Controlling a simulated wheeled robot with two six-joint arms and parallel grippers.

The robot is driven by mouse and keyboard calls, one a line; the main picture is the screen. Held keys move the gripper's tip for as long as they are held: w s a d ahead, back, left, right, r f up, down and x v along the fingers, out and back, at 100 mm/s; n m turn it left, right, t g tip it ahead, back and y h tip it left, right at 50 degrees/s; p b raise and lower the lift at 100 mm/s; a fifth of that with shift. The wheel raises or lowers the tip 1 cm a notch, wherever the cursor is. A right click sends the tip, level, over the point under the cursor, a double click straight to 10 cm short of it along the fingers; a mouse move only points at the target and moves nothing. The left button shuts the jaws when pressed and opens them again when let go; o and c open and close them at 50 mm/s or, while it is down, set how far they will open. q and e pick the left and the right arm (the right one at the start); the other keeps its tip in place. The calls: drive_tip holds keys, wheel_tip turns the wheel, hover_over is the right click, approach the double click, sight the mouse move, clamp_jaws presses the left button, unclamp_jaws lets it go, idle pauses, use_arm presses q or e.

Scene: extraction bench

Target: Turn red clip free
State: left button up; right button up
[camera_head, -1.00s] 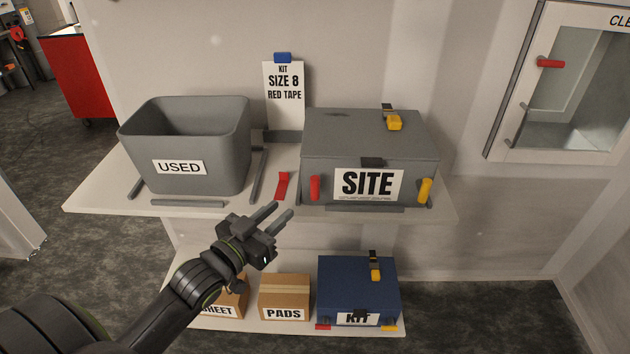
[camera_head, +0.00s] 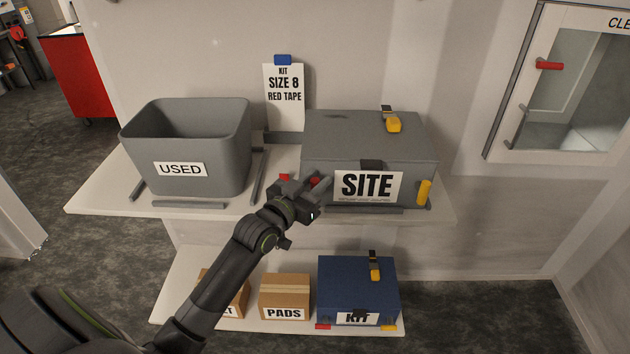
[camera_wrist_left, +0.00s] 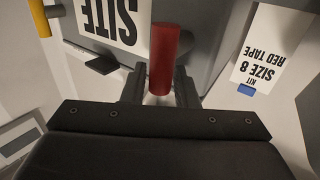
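The grey SITE box (camera_head: 350,150) stands on the upper shelf. Its red clip (camera_head: 314,182) is upright at the left end of the front face, partly hidden by my left gripper (camera_head: 308,186). In the left wrist view the red clip (camera_wrist_left: 163,55) stands between the two fingers of my left gripper (camera_wrist_left: 160,85). The fingers are apart, one on each side of the clip, with narrow gaps; I cannot see a firm grip. A yellow clip (camera_head: 424,192) is at the right end of the front, and another yellow clip (camera_head: 393,124) is on the lid. My right gripper is not in view.
The grey USED bin (camera_head: 185,135) stands left of the box. A red tape strip (camera_head: 284,177) lies mostly hidden behind my gripper. A KIT card (camera_head: 284,95) stands behind. A PADS carton (camera_head: 285,290) and blue KIT box (camera_head: 358,280) are on the lower shelf.

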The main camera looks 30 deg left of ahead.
sight(302, 173)
use_arm(q)
clamp_jaws()
